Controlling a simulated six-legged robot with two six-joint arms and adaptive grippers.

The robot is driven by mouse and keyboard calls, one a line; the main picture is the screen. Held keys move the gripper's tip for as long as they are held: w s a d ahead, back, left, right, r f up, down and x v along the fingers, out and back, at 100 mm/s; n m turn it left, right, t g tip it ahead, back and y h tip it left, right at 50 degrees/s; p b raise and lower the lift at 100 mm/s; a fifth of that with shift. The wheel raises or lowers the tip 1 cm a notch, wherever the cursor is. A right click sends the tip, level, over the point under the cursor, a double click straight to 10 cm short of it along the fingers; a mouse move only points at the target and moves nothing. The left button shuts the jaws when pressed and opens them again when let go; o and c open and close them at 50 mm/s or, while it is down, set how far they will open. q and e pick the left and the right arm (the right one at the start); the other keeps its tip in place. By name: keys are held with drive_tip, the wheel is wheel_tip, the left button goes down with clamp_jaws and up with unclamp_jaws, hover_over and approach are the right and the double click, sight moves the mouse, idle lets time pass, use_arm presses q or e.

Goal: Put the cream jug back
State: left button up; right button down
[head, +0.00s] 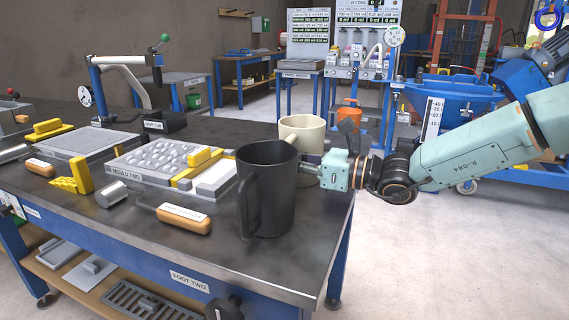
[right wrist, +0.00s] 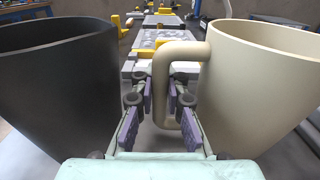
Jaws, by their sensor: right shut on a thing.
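The cream jug (head: 306,134) is upright at the right end of the bench, behind the dark jug. Its base is hidden in the head view, so I cannot tell whether it touches the bench. In the right wrist view the cream jug (right wrist: 262,85) is on the right, its handle towards the fingers. My right gripper (head: 322,170) is shut on that handle; its purple finger pads (right wrist: 160,105) flank the handle in the wrist view. My left gripper is not in view.
A dark jug (head: 270,195) stands upright close beside my right gripper, near the bench's front right corner. Mould two (head: 150,160), a yellow block (head: 199,157) and a wooden-handled roller (head: 184,218) lie to its left. The bench's right edge is close by.

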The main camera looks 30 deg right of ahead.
drive_tip(key=shift+s, duration=0.1)
drive_tip(key=c, duration=1.9)
unclamp_jaws()
drive_tip(key=shift+f, duration=0.1)
drive_tip(key=o, duration=0.5)
drive_tip(key=shift+o, duration=0.2)
drive_tip(key=shift+d+r, duration=0.1)
drive_tip(key=shift+r, duration=0.2)
drive_tip(key=p+v, duration=0.2)
drive_tip(key=shift+s+d+r+p, duration=0.15)
drive_tip(key=shift+s+p, duration=0.1)
drive_tip(key=shift+p, duration=0.15)
drive_tip(key=p+v, duration=0.6)
drive_tip(key=p, duration=0.5)
drive_tip(key=shift+s+d, duration=0.15)
drive_tip(key=shift+s, duration=0.05)
drive_tip(key=shift+p+v, duration=1.35)
drive_tip(key=shift+p, duration=0.45)
